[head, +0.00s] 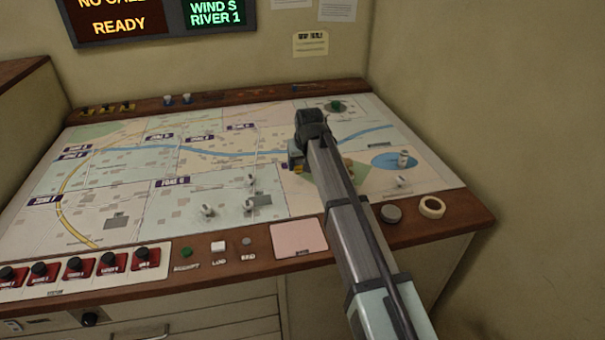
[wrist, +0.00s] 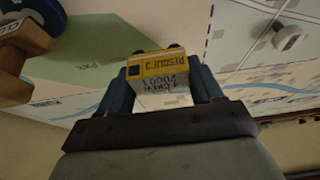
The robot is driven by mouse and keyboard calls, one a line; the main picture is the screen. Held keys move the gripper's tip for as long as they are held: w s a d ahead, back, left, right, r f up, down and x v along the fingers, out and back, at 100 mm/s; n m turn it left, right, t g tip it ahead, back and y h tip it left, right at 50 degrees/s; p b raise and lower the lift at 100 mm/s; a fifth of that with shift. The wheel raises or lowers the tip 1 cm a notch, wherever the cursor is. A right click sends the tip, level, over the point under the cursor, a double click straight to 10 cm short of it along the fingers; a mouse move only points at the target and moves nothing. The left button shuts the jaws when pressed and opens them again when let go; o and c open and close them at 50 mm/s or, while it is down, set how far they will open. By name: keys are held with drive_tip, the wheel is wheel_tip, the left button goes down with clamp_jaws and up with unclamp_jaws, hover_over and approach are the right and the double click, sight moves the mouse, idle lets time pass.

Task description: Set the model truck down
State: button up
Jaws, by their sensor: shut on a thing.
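The model truck (wrist: 160,69), yellow and white with "RESCUE 3" lettering, sits between the two fingers of my gripper (wrist: 162,85) in the wrist view. The fingers are shut on its sides. In the head view my gripper (head: 297,157) is over the right-middle part of the map table (head: 110,190), and only a small yellow bit of the truck (head: 298,170) shows below it. The rest of the truck is hidden by the gripper. I cannot tell whether the truck touches the map.
Small white pieces (head: 249,205) stand on the map left of my arm, others (head: 402,180) to its right. A wooden thing (wrist: 25,50) is close by in the wrist view. A tape roll (head: 432,207), dark disc (head: 391,213) and pink pad (head: 298,238) lie along the front edge.

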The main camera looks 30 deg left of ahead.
sight(302, 173)
drive_tip(key=shift+f, duration=2.05)
drive_tip(key=o, duration=1.1)
drive_tip(key=shift+f, duration=0.1)
drive_tip(key=shift+c, duration=0.2)
drive_tip(key=v, duration=1.2)
